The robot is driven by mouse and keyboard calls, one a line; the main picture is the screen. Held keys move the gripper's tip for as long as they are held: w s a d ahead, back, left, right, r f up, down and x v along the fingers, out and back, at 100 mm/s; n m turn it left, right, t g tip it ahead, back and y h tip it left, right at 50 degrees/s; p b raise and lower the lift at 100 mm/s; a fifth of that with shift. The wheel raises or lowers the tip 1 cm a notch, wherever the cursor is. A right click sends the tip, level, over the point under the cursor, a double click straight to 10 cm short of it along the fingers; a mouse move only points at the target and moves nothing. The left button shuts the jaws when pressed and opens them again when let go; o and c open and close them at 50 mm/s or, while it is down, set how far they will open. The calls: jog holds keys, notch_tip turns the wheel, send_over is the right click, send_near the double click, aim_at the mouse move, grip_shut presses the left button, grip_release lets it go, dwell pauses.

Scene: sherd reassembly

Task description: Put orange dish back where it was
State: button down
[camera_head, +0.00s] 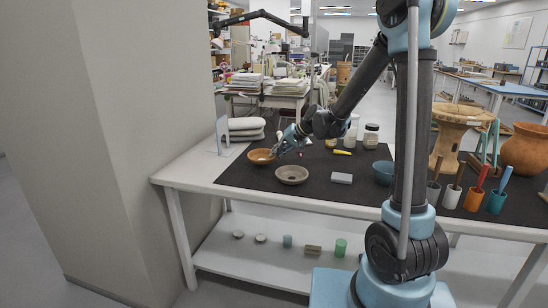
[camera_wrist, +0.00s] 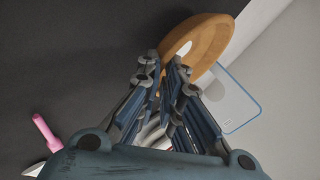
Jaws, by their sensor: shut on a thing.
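The orange dish (camera_head: 261,156) is at the left end of the dark mat (camera_head: 315,188) on the white table, left of a grey-beige bowl (camera_head: 292,174). My gripper (camera_head: 274,152) is shut on the dish's right rim. In the wrist view the dish (camera_wrist: 206,40) lies at the tips of my gripper (camera_wrist: 168,62), and the fingers hide part of its near rim. I cannot tell whether the dish touches the mat or is slightly above it.
A clear panel with a blue edge (camera_head: 222,134) stands behind the dish, near white stacked pads (camera_head: 246,128). A white block (camera_head: 342,178), a yellow tool (camera_head: 342,152), a blue bowl (camera_head: 383,172) and jars (camera_head: 371,137) stand to the right. A pink-handled tool (camera_wrist: 45,133) shows in the wrist view.

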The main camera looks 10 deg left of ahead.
jog(key=shift+f, duration=0.6)
jog(key=c, duration=1.8)
grip_release()
jog(key=shift+o, duration=0.2)
jog(key=v, duration=1.2)
jog(key=shift+s, duration=0.1)
